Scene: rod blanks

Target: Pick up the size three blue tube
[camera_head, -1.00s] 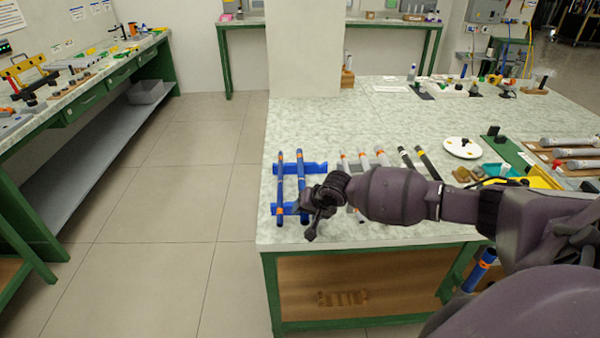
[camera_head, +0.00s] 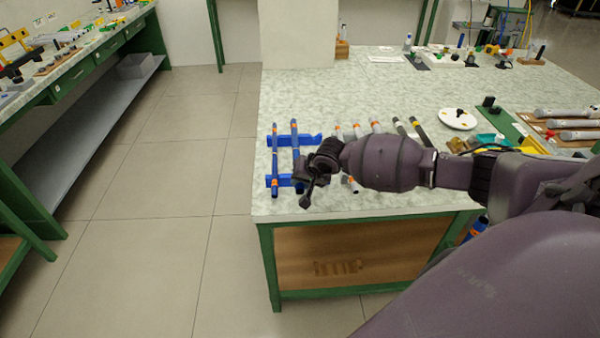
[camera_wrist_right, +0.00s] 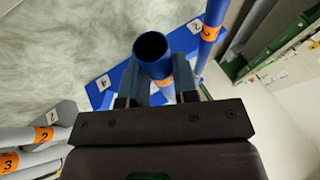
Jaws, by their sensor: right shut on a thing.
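Two blue tubes lie on a blue rack (camera_head: 309,140) at the table's left edge. The left tube (camera_head: 274,160) has orange bands; in the wrist view it (camera_wrist_right: 213,22) carries an orange number label, too small to read surely. The other blue tube (camera_head: 295,146) runs to my right gripper (camera_head: 312,182). In the wrist view this tube (camera_wrist_right: 151,52) stands between my two fingers (camera_wrist_right: 161,92), its open end towards the camera, with an orange band partly hidden. My right gripper is shut on it. Its number is not visible. My left gripper is not in view.
Grey tubes with orange labels (camera_head: 357,131) and black tubes (camera_head: 401,130) lie just right of my gripper. A white round plate (camera_head: 458,118) and a green board (camera_head: 505,125) stand further right. The table's back middle is clear. Floor lies beyond the left edge.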

